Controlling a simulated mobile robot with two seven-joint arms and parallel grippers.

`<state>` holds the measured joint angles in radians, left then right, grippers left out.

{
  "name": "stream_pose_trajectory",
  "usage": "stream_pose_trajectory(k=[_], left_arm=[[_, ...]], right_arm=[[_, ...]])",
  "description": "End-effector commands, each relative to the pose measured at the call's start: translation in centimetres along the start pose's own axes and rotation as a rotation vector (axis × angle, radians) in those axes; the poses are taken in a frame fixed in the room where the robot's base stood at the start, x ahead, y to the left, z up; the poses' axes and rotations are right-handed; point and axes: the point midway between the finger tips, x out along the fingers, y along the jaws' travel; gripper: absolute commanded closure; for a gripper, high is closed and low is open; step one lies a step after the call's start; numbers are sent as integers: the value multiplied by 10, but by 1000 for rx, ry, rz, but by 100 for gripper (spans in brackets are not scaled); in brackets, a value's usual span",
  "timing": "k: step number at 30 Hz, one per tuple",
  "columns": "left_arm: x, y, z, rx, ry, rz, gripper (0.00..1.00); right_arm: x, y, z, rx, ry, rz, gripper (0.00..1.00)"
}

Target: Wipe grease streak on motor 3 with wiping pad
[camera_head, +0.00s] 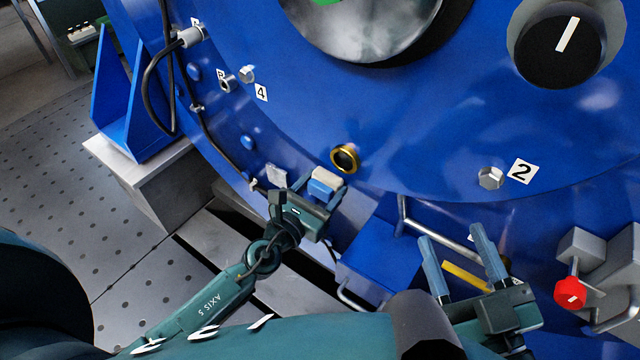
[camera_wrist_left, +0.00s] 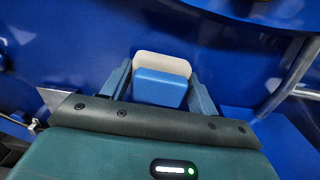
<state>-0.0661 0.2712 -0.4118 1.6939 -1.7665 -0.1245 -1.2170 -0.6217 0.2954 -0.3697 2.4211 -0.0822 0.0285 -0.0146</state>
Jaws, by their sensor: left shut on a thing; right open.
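The wiping pad (camera_head: 326,181) is a blue block with a cream face. My left gripper (camera_head: 322,190) is shut on it, close to the lower part of the big blue motor housing (camera_head: 420,140). In the left wrist view the pad (camera_wrist_left: 160,86) sits between the fingers, its cream edge toward the blue surface; I cannot tell whether it touches. No grease streak can be made out, and no label 3 is visible. My right gripper (camera_head: 456,258) is open and empty, at the lower right, with its fingers pointing up toward the housing.
A brass-ringed port (camera_head: 344,158) is just above the pad. Bolts with labels 4 (camera_head: 261,92) and 2 (camera_head: 521,171) are on the housing. A metal handle (camera_head: 440,230) is near my right gripper, and a red knob (camera_head: 570,292) is right of it. Cables run down the left side.

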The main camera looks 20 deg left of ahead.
Motion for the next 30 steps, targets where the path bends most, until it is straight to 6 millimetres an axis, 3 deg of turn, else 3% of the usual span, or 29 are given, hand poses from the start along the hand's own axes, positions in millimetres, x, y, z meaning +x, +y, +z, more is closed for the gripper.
stream_pose_trajectory(k=[1,3,11,30], left_arm=[[-1,-21,3,-25,-2,-19,59],[-2,-28,3,-27,-2,-20,59],[-6,-36,4,-28,-3,-19,59],[-6,6,0,-24,-1,-19,59]], right_arm=[[0,0,-2,0,0,0,47],[1,0,-4,0,0,0,47],[1,0,-5,0,0,0,47],[-1,0,5,-1,0,0,47]])
